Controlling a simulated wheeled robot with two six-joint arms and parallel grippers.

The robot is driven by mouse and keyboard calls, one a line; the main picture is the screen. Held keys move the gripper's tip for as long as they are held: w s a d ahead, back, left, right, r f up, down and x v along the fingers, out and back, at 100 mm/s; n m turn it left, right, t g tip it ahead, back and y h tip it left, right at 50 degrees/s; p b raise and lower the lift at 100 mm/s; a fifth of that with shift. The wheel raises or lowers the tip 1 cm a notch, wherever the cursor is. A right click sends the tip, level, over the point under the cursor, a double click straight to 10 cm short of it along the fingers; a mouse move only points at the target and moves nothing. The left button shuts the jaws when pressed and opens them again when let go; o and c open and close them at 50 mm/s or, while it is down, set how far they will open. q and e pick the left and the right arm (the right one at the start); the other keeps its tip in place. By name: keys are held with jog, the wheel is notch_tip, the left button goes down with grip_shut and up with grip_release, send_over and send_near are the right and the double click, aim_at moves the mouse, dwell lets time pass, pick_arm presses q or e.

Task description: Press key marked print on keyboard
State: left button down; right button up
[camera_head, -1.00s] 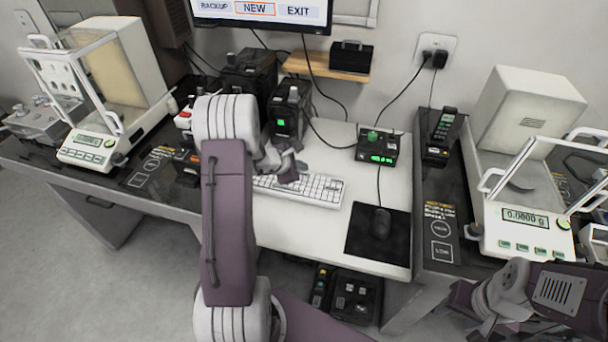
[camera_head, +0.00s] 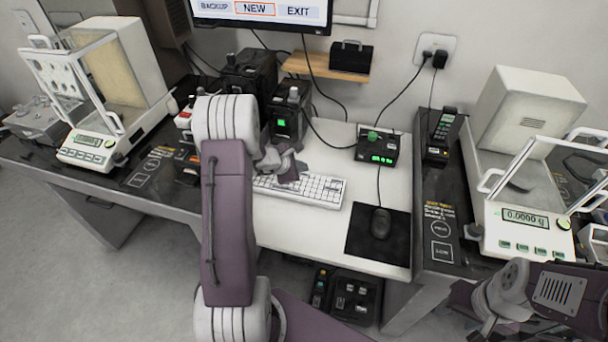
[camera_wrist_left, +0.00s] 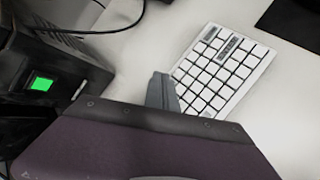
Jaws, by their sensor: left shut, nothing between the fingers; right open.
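The white keyboard (camera_head: 322,190) lies on the white desk, its left part hidden behind my left arm and gripper. In the left wrist view the keyboard (camera_wrist_left: 225,72) shows pale keys and darker keys near its far end; no marking is legible, so I cannot tell which key is print. My left gripper (camera_head: 291,174) is shut and empty, at the keyboard's back left edge. Its finger (camera_wrist_left: 162,92) shows beside the keys in the left wrist view; I cannot tell whether it touches one. My right gripper (camera_head: 476,308) is open, low at the bottom right, away from the keyboard.
A mouse (camera_head: 381,223) sits on a black pad (camera_head: 361,250) right of the keyboard. A black box with a green light (camera_head: 290,115) stands behind the left gripper. A small device with a green display (camera_head: 377,148) stands at the back. Balances flank the desk.

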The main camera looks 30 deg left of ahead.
pick_arm(q)
jog(key=shift+f, duration=0.1)
dwell(0.3)
jog(key=shift+f+b, duration=0.3)
jog(key=shift+b, duration=0.4)
jog(key=shift+f+b, duration=0.4)
jog(key=shift+b, duration=0.15)
jog(key=shift+r, duration=0.15)
dwell(0.5)
jog(key=shift+r+p, duration=0.5)
jog(key=shift+r, duration=0.15)
notch_tip(320, 180, up, 5)
jog(key=p, duration=0.3)
jog(key=shift+p, duration=0.35)
